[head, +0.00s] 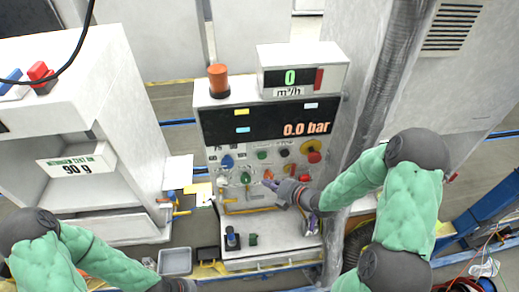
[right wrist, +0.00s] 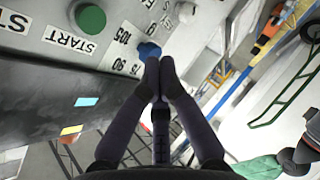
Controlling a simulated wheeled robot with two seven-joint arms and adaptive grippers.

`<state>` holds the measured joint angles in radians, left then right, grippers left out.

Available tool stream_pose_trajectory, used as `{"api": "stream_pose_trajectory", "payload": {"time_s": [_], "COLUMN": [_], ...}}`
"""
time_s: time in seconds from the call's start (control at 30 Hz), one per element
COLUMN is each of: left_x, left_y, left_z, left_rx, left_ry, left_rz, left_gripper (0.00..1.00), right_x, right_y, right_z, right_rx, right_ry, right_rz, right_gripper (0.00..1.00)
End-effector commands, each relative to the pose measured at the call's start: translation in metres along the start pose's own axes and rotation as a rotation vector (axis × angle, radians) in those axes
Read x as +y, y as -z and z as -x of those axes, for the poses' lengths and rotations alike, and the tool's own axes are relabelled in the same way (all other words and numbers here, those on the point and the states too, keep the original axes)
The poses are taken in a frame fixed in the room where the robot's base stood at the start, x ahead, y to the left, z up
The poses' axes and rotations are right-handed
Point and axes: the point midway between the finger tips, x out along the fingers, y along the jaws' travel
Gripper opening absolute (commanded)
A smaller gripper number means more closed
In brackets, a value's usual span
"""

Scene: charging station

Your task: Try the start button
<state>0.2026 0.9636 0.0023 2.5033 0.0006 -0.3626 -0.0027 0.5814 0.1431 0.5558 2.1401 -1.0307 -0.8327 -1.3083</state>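The panel of the white machine (head: 212,180) holds a green button (head: 262,155) below a small label. In the right wrist view the green button (right wrist: 90,18) sits at the top left, beside its START label (right wrist: 70,37). My right gripper (head: 273,185) is in front of the panel, lower than the button. In the right wrist view its fingers (right wrist: 160,65) are together with nothing seen between them. Their tips overlap a blue knob (right wrist: 149,49) in the picture; I cannot tell if they touch. My left gripper (head: 178,286) is only partly visible at the bottom edge.
The panel also carries another green control (head: 246,177), a red knob (head: 313,156) and a black display (head: 260,124) reading 0.0 bar. An orange lamp (head: 218,80) stands on top. A white cabinet (head: 125,95) stands left, a grey duct (head: 385,80) right.

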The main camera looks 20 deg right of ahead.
Motion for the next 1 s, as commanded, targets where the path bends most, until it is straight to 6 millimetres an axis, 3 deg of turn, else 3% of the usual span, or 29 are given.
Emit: {"api": "stream_pose_trajectory", "payload": {"time_s": [0.53,1.0], "left_x": [0.001,0.006], "left_y": [0.0,-0.001], "left_z": [0.003,0.017], "left_rx": [-0.001,0.0], "left_ry": [0.0,0.0], "left_rz": [0.0,0.0], "left_gripper": [0.4,0.4], "right_x": [0.005,0.035], "right_y": [-0.003,-0.03], "right_z": [-0.003,-0.041], "right_rx": [0.002,0.001], "right_ry": [-0.003,-0.004], "right_rz": [0.01,0.01], "right_gripper": [0.0,0.0]}}
